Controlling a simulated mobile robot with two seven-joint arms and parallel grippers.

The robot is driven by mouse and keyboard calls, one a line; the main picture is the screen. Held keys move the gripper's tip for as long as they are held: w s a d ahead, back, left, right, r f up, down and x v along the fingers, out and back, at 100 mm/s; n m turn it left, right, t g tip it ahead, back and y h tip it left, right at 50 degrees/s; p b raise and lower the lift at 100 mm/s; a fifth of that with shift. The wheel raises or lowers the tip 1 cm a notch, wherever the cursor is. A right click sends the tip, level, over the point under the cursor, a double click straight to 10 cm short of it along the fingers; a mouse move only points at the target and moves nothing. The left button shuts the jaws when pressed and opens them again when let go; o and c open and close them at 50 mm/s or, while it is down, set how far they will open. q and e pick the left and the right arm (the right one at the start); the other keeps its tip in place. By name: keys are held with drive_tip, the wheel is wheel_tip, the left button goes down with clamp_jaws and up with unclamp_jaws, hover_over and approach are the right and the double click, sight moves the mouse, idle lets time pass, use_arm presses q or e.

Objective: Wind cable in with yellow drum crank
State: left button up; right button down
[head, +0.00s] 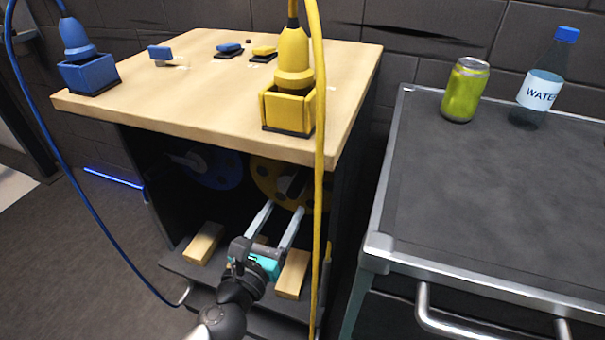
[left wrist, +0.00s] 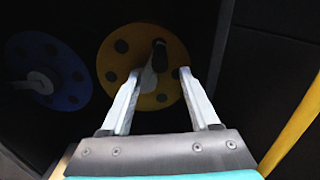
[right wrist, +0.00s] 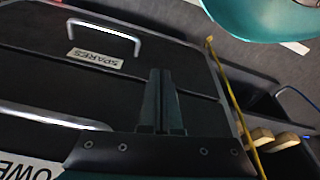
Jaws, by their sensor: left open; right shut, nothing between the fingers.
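The yellow drum (head: 266,182) sits inside the dark cabinet under the wooden top, and it also shows in the left wrist view (left wrist: 115,67). Its crank (left wrist: 155,68) has a pale arm and a dark knob near the drum's middle. My left gripper (head: 285,208) is open in front of the yellow drum, its fingers (left wrist: 164,75) pointing at the crank with space between them. My right gripper (right wrist: 163,75) is shut and empty, away from the drum.
A blue drum (head: 216,170) is left of the yellow one. The wooden top holds a blue plug (head: 75,40) and a yellow plug (head: 294,60) in holders. Wooden blocks (head: 203,244) lie on the lower ledge. A grey cart (head: 480,190) with can and bottle stands right.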

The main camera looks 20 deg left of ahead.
sight(304, 177)
use_arm(q)
drive_tip(key=w, duration=1.2)
drive_tip(key=shift+d, duration=0.2)
drive_tip(key=shift+s, duration=0.1)
clamp_jaws()
drive_tip(key=shift+d+f, duration=0.1)
drive_tip(key=shift+d, duration=0.05)
idle(0.9)
